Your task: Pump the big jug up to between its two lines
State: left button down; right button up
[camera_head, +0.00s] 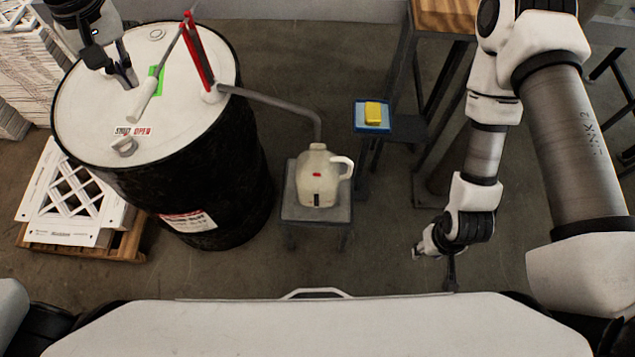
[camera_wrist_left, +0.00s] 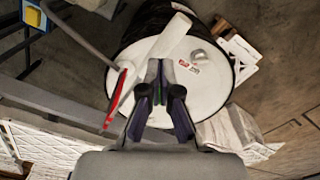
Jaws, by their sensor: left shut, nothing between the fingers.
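The cream big jug (camera_head: 318,180) stands upright on a small grey stand, with a red mark and a dark mark on its front. Its fill level cannot be made out. A grey spout runs from the red pump (camera_head: 197,55) on the black drum (camera_head: 225,160) to the jug's mouth. The pump's lever ends in a white grip (camera_head: 144,100), which also shows in the left wrist view (camera_wrist_left: 172,36). My left gripper (camera_head: 128,80) is shut and empty above the drum lid, just left of the grip. My right gripper (camera_head: 436,258) hangs low at right; its fingers are unclear.
A shut/open label (camera_head: 133,131) and a small cap (camera_head: 124,146) are on the drum lid, with a green patch (camera_head: 156,79) near the lever. A yellow block (camera_head: 373,112) lies on a blue tray. White filters stand on a pallet at left.

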aim_at(140, 95)
pick_arm(q)
jog(key=shift+f, duration=0.1)
dwell(0.5)
jog(key=shift+f+b, duration=0.55)
jog(key=shift+f, duration=0.5)
jog(key=shift+f, duration=0.1)
jog(key=shift+f+b, duration=0.55)
jog(key=shift+f, duration=0.4)
jog(key=shift+f+b, duration=0.65)
jog(key=shift+f, duration=0.45)
jog(key=shift+s+f+b, duration=0.1)
jog(key=shift+f+b, duration=0.5)
jog(key=shift+f, duration=0.55)
